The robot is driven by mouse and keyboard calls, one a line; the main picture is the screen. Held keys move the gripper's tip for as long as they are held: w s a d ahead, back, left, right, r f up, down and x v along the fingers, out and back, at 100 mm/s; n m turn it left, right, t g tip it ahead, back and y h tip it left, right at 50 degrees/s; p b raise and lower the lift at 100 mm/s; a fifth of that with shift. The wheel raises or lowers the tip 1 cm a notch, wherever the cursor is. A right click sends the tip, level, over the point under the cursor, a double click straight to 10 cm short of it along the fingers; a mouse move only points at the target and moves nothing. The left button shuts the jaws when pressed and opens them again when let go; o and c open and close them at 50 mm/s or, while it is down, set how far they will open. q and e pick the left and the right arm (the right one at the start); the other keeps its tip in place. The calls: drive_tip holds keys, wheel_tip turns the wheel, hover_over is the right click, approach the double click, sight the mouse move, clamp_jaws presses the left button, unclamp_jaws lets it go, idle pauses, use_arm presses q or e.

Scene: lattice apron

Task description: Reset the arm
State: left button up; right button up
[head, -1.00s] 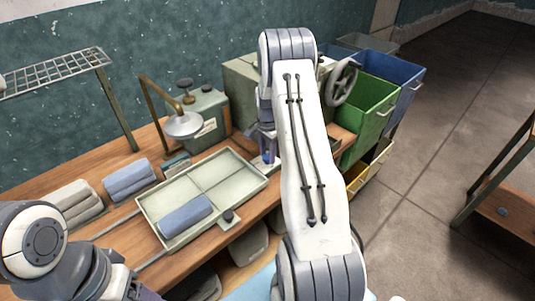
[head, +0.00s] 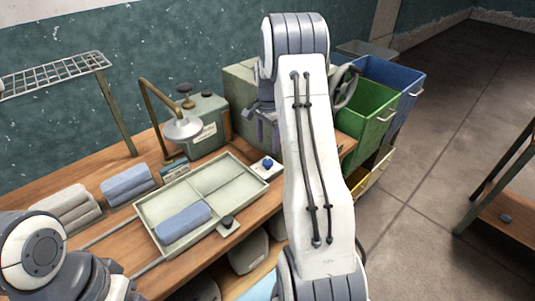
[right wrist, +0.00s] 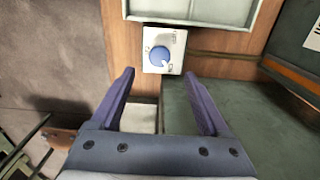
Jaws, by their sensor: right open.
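My right arm crosses the middle of the head view, and its gripper (head: 266,135) hangs partly behind the forearm, above the bench. In the right wrist view the two purple fingers of my right gripper (right wrist: 160,75) stand wide apart with nothing between them. A white control plate with a blue knob (head: 267,164) sits by the tray's right end; the knob (right wrist: 160,57) also shows just beyond the fingertips in the right wrist view. My left arm shows at the lower left, but its gripper is out of the picture.
A pale divided tray (head: 225,175) on the bench holds a folded blue cloth (head: 184,221). More folded cloths (head: 128,185) lie to its left. A lamp (head: 182,130) and a green machine (head: 238,95) stand behind. Green (head: 365,115) and blue (head: 395,85) bins stand at the right.

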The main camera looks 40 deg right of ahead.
drive_tip(key=shift+r, duration=1.15)
drive_tip(key=s+a+n+t, duration=0.1)
drive_tip(key=s+a+n, duration=0.25)
drive_tip(key=a, duration=0.25)
drive_tip(key=s+a+r+n, duration=0.1)
drive_tip(key=s+a+n, duration=0.1)
drive_tip(key=a+n, duration=0.4)
drive_tip(key=s+a+n+t, duration=0.1)
drive_tip(key=s+a+n, duration=0.2)
drive_tip(key=a, duration=0.4)
drive_tip(key=s+a+r+n+g, duration=0.1)
drive_tip(key=s+a+r+n, duration=0.1)
drive_tip(key=s+a+n, duration=0.4)
drive_tip(key=s+a+r+n+g+y, duration=0.1)
drive_tip(key=s+a+r+n, duration=0.2)
drive_tip(key=s+a, duration=1)
drive_tip(key=s+n, duration=0.1)
drive_tip(key=n, duration=0.2)
